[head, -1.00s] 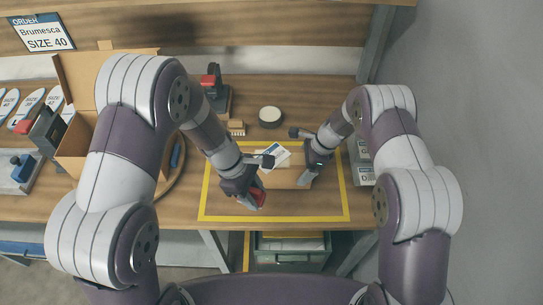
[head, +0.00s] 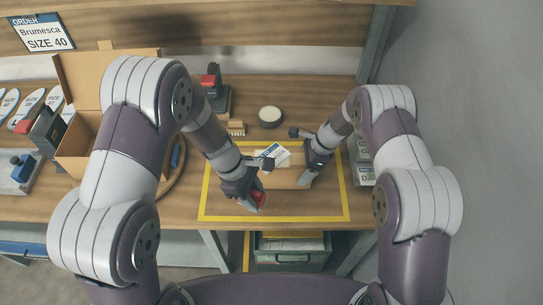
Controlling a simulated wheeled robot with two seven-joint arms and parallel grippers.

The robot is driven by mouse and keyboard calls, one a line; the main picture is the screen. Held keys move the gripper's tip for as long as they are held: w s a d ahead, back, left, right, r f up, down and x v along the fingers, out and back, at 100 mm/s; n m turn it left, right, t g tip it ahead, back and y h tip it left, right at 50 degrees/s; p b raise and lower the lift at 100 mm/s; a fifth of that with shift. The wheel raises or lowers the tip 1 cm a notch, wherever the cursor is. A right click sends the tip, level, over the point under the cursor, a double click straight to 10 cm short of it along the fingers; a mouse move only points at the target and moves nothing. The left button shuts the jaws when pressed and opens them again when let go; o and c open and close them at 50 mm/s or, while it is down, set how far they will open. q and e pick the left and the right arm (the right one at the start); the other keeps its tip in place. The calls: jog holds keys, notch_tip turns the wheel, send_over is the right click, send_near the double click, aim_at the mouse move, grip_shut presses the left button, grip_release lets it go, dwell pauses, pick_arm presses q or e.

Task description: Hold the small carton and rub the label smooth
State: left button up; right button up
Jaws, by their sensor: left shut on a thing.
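The small carton (head: 284,178) is a brown box lying inside the yellow-taped rectangle on the bench. A white and blue label (head: 275,153) shows at its far side; I cannot tell how flat it lies. My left gripper (head: 258,190) is at the carton's left, shut on a red object (head: 259,201) that it partly hides. My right gripper (head: 308,175) is at the carton's right end, touching or very close to it. Its fingers are too small and covered to tell whether they grip the carton.
A round pale-topped tin (head: 270,116), a small brush (head: 236,128) and a red and black tool (head: 212,90) stand behind the taped area. A large open box (head: 75,145) is at left. Grey devices (head: 362,160) stand at right. A drawer bin (head: 290,250) is below.

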pick_arm(q)
jog(key=shift+f, duration=1.05)
dwell(0.4)
jog(key=shift+f, duration=0.55)
jog(key=shift+s+a+f, duration=0.1)
jog(key=shift+s+a, duration=0.1)
jog(key=shift+s, duration=0.4)
jog(key=shift+s+a+f, duration=0.1)
jog(key=shift+s+a, duration=0.15)
jog(key=shift+s, duration=0.4)
jog(key=shift+s+a+f, duration=0.1)
jog(key=shift+s+a, duration=0.1)
jog(key=shift+s, duration=0.4)
notch_tip(320, 180, up, 7)
dwell(0.6)
